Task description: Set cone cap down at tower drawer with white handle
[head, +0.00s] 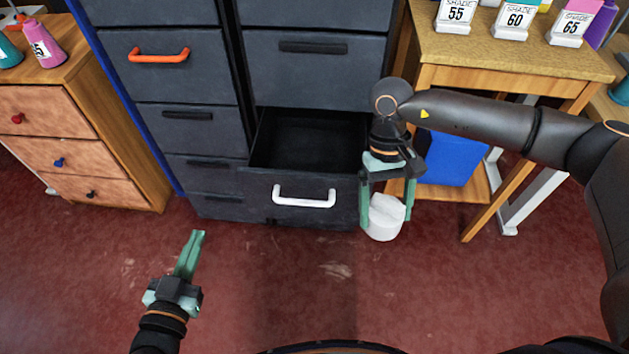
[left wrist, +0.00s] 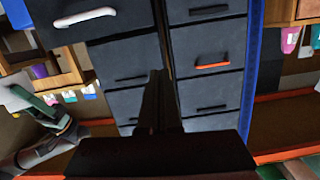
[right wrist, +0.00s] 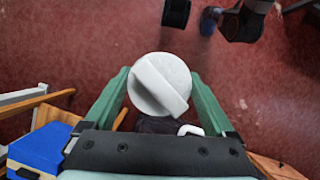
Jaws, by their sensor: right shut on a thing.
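The white cone cap (head: 384,219) is round with a raised bar across it. My right gripper (head: 389,208) is shut on it and holds it just right of the open drawer's front. In the right wrist view the cap (right wrist: 160,84) sits between the two green fingers. The tower drawer with the white handle (head: 304,196) is pulled open, and its dark inside (head: 310,140) looks empty. The white handle also shows in the left wrist view (left wrist: 85,17). My left gripper (head: 197,240) is shut and empty, low over the floor left of the drawer.
A wooden cabinet (head: 90,130) with small coloured knobs stands at the left. The tower has other closed drawers, one with an orange handle (head: 158,56). A wooden table (head: 500,60) with labelled blocks and a blue bin (head: 447,157) stand right. Red floor in front is clear.

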